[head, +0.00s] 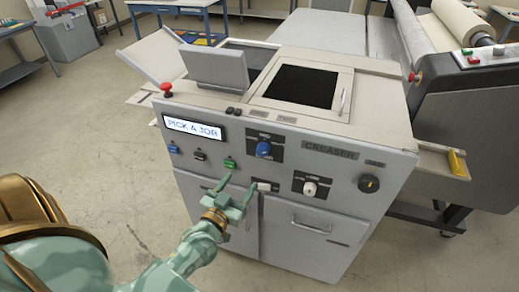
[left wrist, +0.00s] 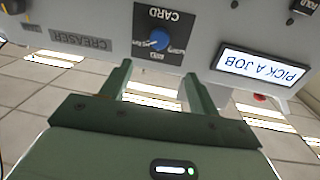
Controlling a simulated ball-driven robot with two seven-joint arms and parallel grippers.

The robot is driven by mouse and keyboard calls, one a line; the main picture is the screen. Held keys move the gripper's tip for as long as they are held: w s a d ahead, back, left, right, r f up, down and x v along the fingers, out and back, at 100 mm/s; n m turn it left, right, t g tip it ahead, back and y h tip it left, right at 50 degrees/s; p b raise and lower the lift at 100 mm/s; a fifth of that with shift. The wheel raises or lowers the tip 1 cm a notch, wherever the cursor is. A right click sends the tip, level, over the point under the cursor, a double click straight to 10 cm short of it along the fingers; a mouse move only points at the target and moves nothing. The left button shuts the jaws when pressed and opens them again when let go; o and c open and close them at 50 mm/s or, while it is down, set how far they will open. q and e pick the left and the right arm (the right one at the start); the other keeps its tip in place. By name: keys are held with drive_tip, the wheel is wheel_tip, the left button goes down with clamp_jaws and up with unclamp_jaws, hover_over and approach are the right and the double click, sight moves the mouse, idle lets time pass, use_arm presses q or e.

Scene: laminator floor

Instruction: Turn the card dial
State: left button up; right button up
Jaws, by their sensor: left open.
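The card dial (head: 263,149) is a blue round knob on a dark plate on the creaser's front panel. In the left wrist view the blue dial (left wrist: 158,40) shows upside down, with the word CARD on its plate. My left gripper (head: 238,190) is open and empty, in front of the panel, below and left of the dial in the head view. In the left wrist view the gripper (left wrist: 153,74) has its two fingers apart, with the dial beyond the tips and roughly between them, not touched. My right gripper is not in view.
The display (head: 193,127) reads PICK A JOB. A white knob (head: 310,188), a black-and-yellow knob (head: 368,183), a green button (head: 229,163) and a red mushroom button (head: 166,89) are on the machine. Cabinet doors (head: 300,235) with handles lie below. Open floor lies to the left.

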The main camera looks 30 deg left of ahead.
sight(260, 153)
use_arm(q)
drive_tip(key=w, duration=0.4)
drive_tip(key=w+a+b, duration=0.1)
drive_tip(key=w, duration=0.4)
drive_tip(key=w+a, duration=0.1)
drive_tip(key=w, duration=0.4)
drive_tip(key=shift+w, duration=0.1)
drive_tip(key=c, duration=1)
drive_tip(key=shift+n, duration=0.3)
drive_tip(key=n, duration=0.5)
drive_tip(key=shift+f+t, duration=0.15)
drive_tip(key=shift+t, duration=0.15)
drive_tip(key=n, duration=0.4)
drive_tip(key=shift+y, duration=0.3)
drive_tip(key=shift+n, duration=1.5)
